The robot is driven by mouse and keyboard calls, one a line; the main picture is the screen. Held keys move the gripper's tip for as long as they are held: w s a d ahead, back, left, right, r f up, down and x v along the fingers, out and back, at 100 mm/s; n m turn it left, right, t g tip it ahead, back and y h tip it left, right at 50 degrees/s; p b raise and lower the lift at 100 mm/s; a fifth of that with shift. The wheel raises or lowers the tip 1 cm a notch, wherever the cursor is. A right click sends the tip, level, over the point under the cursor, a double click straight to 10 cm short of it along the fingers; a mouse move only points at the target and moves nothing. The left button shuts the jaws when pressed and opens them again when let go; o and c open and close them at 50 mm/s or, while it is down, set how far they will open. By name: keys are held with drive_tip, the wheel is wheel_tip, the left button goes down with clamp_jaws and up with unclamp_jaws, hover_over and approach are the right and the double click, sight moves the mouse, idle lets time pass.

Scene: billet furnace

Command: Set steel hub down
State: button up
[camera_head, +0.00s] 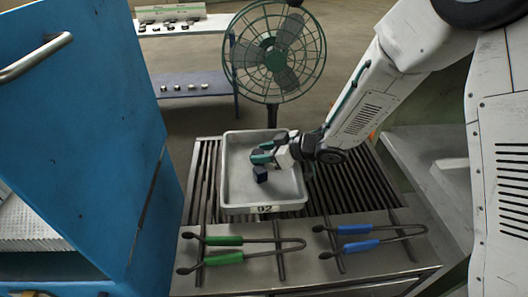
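A small dark block (261,174), the only loose piece in the white tray and perhaps the steel hub, sits in the tray's middle. The tray (228,190) is marked 02 on its front and rests on a slatted rack. My gripper (261,152) reaches into the tray from the right. Its two green-tipped fingers look spread, with a gap between them. The block shows just below the nearer finger in the picture, not between the tips. Whether the finger touches it I cannot tell.
Green-handled tongs (224,241) and blue-handled tongs (355,229) lie on the bench's front ledge. A green caged fan (274,55) stands behind the tray. A blue cabinet (85,120) rises at left. A shelf (185,26) with small parts stands at the back.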

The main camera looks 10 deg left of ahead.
drive_tip(key=shift+r, duration=0.25)
drive_tip(key=v, duration=1.2)
